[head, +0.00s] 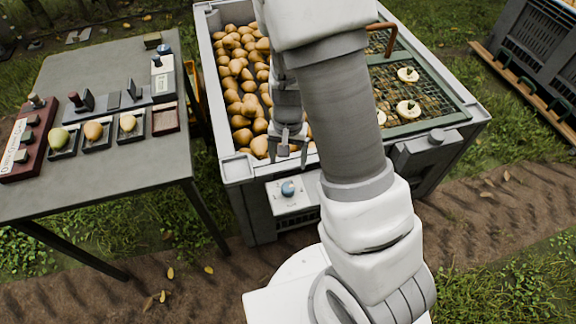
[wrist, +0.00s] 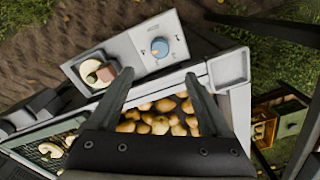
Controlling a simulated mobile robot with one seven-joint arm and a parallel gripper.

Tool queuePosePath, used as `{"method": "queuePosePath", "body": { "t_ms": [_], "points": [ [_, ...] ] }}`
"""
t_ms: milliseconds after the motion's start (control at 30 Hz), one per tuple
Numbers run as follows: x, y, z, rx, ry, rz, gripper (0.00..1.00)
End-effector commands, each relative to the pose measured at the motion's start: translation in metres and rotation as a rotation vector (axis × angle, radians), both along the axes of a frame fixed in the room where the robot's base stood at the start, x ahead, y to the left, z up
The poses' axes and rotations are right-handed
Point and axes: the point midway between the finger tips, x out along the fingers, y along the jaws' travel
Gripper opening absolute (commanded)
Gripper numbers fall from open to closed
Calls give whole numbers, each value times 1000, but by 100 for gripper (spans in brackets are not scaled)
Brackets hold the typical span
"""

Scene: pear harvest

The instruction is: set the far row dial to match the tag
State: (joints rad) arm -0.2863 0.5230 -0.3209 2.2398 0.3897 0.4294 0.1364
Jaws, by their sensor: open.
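A blue dial (head: 288,189) sits on a pale panel (head: 285,205) on the near side of the pear bin. In the wrist view the blue dial (wrist: 160,47) has marks around it on the panel (wrist: 138,62), too small to read. A cream disc (wrist: 92,70) and a reddish-brown block (wrist: 110,74) show at the panel's left end. My gripper (head: 288,155) is open and empty, above the bin's near edge. In the wrist view my gripper (wrist: 160,92) has its fingers spread, apart from the dial. I cannot tell which marking is the tag.
The bin (head: 236,170) holds many pears (head: 245,80) and a mesh-covered section (head: 425,95) on the right. A grey table (head: 100,190) at left carries pears in small trays, a dark red labelled block (head: 28,140) and another small blue knob (head: 163,49). Grey crates (head: 535,45) stand at right.

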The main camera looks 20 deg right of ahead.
Motion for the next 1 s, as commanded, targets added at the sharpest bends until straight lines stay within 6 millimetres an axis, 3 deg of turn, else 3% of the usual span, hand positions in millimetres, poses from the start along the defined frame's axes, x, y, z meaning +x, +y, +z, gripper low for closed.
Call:
{"method": "queuePosePath", "body": {
  "t_ms": [33, 100, 300, 867, 1000],
  "points": [
    [1, 1, 15, 0, -4, 3, 82],
    [1, 0, 25, 0, -4, 1, 82],
    [0, 0, 41, 0, -1, 1, 82],
    [0, 0, 42, 0, 0, 1, 82],
    [0, 2, 51, 12, -12, 10, 82]
  ]
}}
